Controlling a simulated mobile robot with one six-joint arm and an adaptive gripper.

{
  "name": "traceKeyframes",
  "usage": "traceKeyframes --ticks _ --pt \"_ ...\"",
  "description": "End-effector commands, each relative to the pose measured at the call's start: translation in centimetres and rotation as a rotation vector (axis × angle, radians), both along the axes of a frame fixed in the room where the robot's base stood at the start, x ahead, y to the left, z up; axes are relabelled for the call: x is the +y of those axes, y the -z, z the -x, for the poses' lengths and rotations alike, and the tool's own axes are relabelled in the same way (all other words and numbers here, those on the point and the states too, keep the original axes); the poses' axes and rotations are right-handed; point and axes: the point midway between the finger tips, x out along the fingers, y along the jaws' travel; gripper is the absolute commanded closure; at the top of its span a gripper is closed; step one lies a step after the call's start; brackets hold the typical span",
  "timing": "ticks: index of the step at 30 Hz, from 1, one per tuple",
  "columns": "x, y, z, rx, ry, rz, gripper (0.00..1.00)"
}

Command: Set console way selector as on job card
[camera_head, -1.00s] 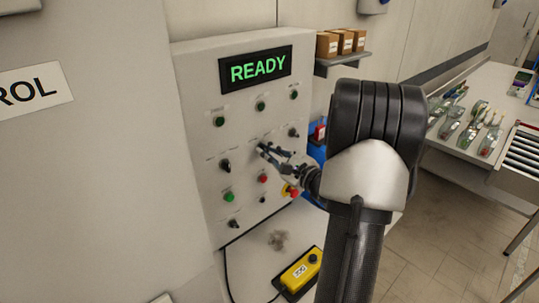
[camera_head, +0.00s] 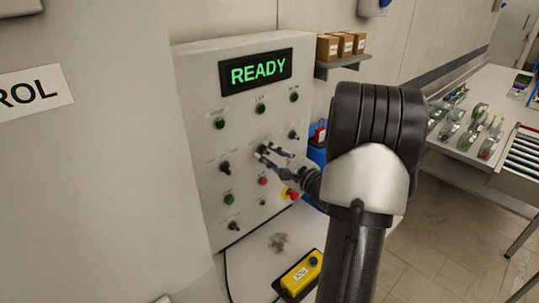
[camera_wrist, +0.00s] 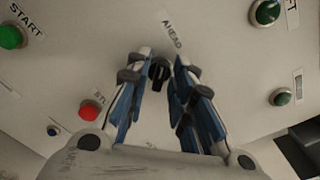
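The console (camera_head: 195,75) is a pale upright panel with a lit "READY" display (camera_head: 254,68). My gripper (camera_head: 266,152) is at the middle of the panel. In the wrist view, a black selector knob (camera_wrist: 159,74) lies between the fingertips of my gripper (camera_wrist: 160,62), with a label reading "AHEAD" (camera_wrist: 172,30) beside it. The fingers are apart, one on each side of the knob, with visible gaps. The knob's exact pointing direction is hard to read. I cannot make out a job card.
A yellow pendant box (camera_head: 301,271) lies below. A shelf with cartons (camera_head: 327,46) is to the right.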

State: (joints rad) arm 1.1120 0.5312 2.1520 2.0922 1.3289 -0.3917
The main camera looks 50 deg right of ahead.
Motion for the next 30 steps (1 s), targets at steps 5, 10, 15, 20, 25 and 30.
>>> traceKeyframes --ticks 5,10,15,20,25,30 --pt "0.0 0.0 0.0 -0.001 -0.001 0.000 0.71" --pt "0.0 0.0 0.0 -0.001 -0.001 0.000 0.71" --pt "0.0 0.0 1.2 0.000 0.003 0.000 0.71" --pt "0.3 0.0 4.3 0.001 0.006 -0.001 0.71" --pt "0.7 -0.1 8.0 -0.001 0.006 0.000 0.71" --pt "1.1 -0.1 10.6 -0.001 0.004 0.000 0.71"
